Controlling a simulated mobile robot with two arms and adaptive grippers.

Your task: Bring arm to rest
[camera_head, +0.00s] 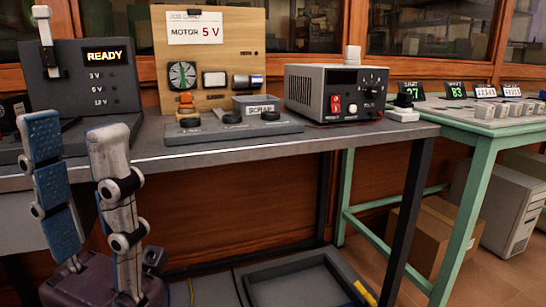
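My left gripper (74,132) is in the lower left of the head view, close to the camera, with its fingers pointing up. The two fingers stand apart with nothing between them, so it is open and empty. The left finger shows its blue pads; the other shows mostly its pale jointed side. The fingers overlap the front left of the grey bench (225,150) in the picture; I see no clear contact with it. My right gripper is not in view.
On the bench stand a READY panel (101,76), a wooden MOTOR 5 V board (222,53), a SCRAP bin (258,104) and a power supply (306,90). A green-framed table (482,129) stands right. A dark tray (300,280) lies low under the bench.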

